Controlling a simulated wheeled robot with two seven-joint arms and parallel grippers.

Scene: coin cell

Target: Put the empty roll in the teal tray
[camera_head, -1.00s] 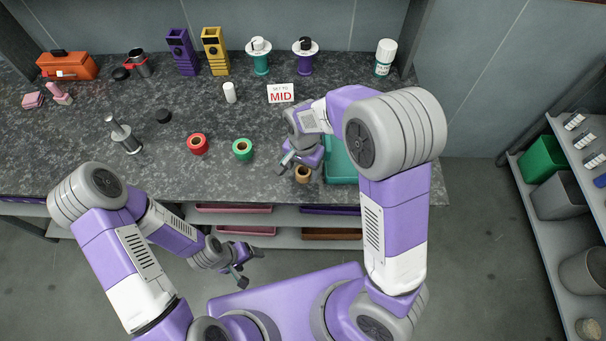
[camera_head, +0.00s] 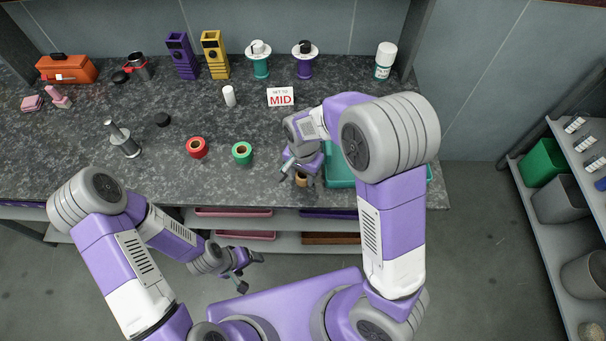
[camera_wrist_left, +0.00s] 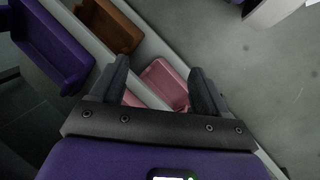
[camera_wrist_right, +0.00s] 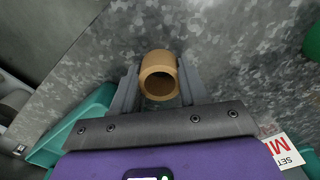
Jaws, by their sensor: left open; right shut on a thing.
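The empty roll (camera_head: 301,181) is a small tan cardboard ring near the front edge of the counter. In the right wrist view the roll (camera_wrist_right: 159,76) sits between the two fingers of my right gripper (camera_wrist_right: 158,88), which is shut on it. In the head view my right gripper (camera_head: 300,170) reaches down over the roll and partly hides it. The teal tray (camera_head: 340,172) lies just right of the roll, mostly hidden behind my right arm; its edge shows in the right wrist view (camera_wrist_right: 75,130). My left gripper (camera_head: 250,272) is open and empty, in front of the counter.
A green roll (camera_head: 242,153) and a red roll (camera_head: 197,148) lie left of my right gripper. A sign reading MID (camera_head: 281,97) stands behind it. A metal spindle stand (camera_head: 123,142) is at the left. Pink bins (camera_head: 245,235) sit on the shelf below the counter.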

